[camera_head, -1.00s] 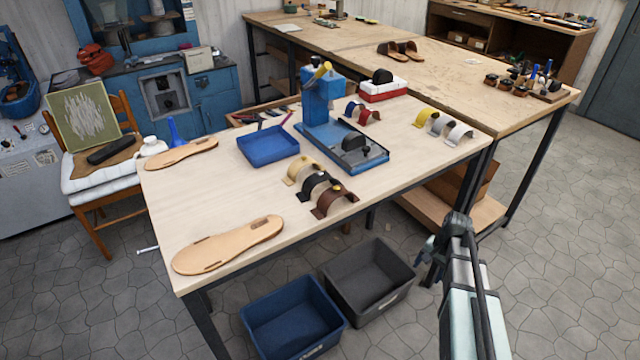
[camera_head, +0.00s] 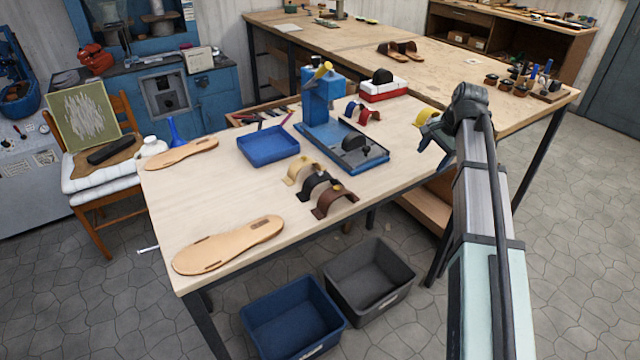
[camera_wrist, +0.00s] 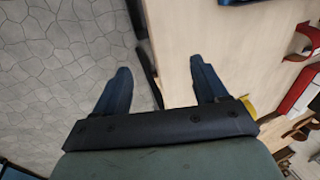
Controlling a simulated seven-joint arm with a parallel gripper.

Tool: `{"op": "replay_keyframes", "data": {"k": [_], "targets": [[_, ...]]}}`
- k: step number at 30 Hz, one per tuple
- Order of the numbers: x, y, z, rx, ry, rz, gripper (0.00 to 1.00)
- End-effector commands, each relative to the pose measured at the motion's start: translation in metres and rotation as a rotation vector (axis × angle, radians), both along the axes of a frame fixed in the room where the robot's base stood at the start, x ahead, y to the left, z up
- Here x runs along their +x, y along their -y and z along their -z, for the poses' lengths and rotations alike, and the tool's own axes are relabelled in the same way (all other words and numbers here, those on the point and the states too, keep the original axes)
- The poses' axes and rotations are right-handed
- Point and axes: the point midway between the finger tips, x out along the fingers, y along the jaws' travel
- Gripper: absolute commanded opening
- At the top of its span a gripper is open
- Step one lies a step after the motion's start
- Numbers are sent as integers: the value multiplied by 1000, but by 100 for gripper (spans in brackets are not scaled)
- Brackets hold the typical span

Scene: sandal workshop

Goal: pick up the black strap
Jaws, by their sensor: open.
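The black strap (camera_head: 316,181) stands as an arch on the workbench (camera_head: 240,195) in the head view. It sits between a tan strap (camera_head: 301,166) and a dark brown strap (camera_head: 332,197). My gripper (camera_head: 432,145) is over the bench's right edge, to the right of and apart from the black strap. In the wrist view its two dark blue fingers (camera_wrist: 161,80) are spread with nothing between them. I cannot make out the black strap in the wrist view.
A blue press (camera_head: 322,100) stands behind the straps, with a blue tray (camera_head: 268,146) left of it. Two sandal soles (camera_head: 228,245) lie on the left side. A yellow strap (camera_head: 426,115) is close behind my gripper. Blue (camera_head: 290,315) and grey (camera_head: 370,275) bins stand below the front edge.

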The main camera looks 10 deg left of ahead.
Motion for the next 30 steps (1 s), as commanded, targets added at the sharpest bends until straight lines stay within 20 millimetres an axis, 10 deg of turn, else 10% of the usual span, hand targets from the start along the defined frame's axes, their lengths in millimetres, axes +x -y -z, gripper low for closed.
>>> {"op": "replay_keyframes", "data": {"k": [18, 30], "targets": [[-78, -240, -95, -129, -194, 33, 72], [-120, -299, -122, -189, -234, 69, 72]]}}
